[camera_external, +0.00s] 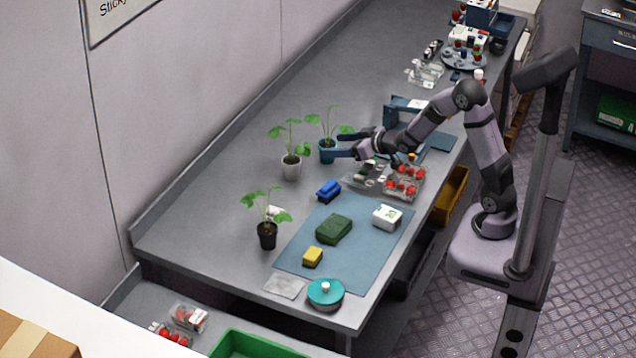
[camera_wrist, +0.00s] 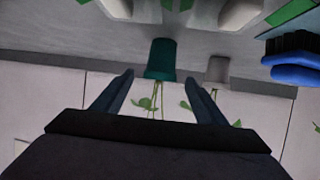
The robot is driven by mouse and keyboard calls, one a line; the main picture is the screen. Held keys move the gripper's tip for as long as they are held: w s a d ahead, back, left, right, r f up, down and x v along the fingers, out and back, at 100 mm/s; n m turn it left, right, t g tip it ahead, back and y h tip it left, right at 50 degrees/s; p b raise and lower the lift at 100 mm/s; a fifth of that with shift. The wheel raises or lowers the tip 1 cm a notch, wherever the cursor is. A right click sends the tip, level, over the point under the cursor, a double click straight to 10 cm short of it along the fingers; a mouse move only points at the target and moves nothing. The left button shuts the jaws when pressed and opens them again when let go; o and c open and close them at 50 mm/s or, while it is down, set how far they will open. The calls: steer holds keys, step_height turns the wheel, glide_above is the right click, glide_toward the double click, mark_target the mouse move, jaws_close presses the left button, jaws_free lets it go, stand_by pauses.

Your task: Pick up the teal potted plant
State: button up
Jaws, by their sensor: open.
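The teal potted plant (camera_external: 327,151) stands upright on the grey bench, with green leaves above its pot. My gripper (camera_external: 342,145) is open close to it, its fingers reaching toward the pot from the right. In the wrist view, the teal pot (camera_wrist: 160,58) shows upside down, ahead of and between the open fingers of my gripper (camera_wrist: 160,85). The stems and leaves hang down in that view between the fingers. I cannot tell whether a finger touches the pot.
A blue brush (camera_external: 328,190) and clear punnets of red berries (camera_external: 404,182) lie close by. A blue mat (camera_external: 300,258) holds several items.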

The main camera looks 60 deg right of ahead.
steer(key=shift+w+d, duration=0.15)
steer(key=shift+w, duration=0.25)
steer(key=shift+p+x, duration=0.3)
steer(key=shift+x, duration=0.6)
steer(key=shift+w+f, duration=0.1)
steer(key=shift+f, duration=0.05)
steer(key=shift+p+x, duration=0.8)
steer(key=shift+x, duration=1.6)
steer(key=shift+f, duration=0.1)
steer(key=c, duration=1.2)
